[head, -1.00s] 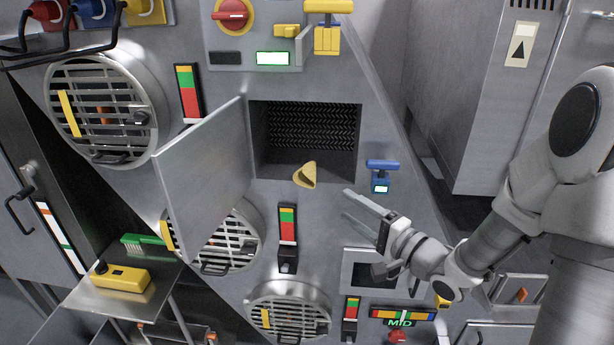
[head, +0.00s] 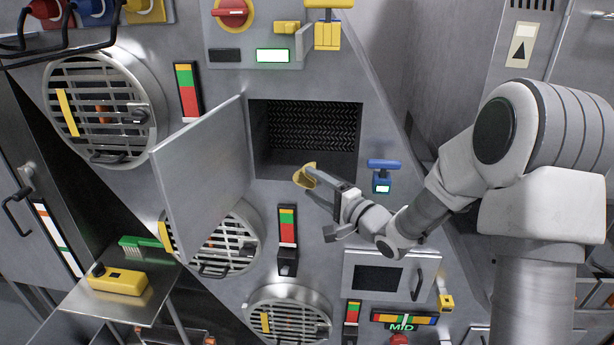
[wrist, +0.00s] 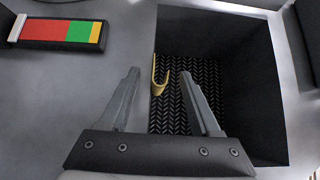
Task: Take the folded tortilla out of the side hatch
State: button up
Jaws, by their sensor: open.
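The folded tortilla (head: 302,176) is a small yellow curved piece at the lower front lip of the side hatch (head: 262,150). The hatch door (head: 205,175) stands swung open to the left. My gripper (head: 313,183) is at the tortilla, coming from the lower right, and partly covers it. In the wrist view the two fingers of my gripper (wrist: 161,72) are apart, with the tortilla between their tips in the picture. I cannot tell whether either finger touches it.
A blue-handled valve (head: 382,172) sticks out just right of the hatch, close to my arm. A colored gauge (head: 288,226) and a round grated port (head: 225,240) lie below. A yellow box (head: 119,279) and a green brush (head: 142,242) sit on a shelf at lower left.

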jog(key=shift+c, duration=0.3)
grip_shut()
jog(key=shift+r, duration=0.15)
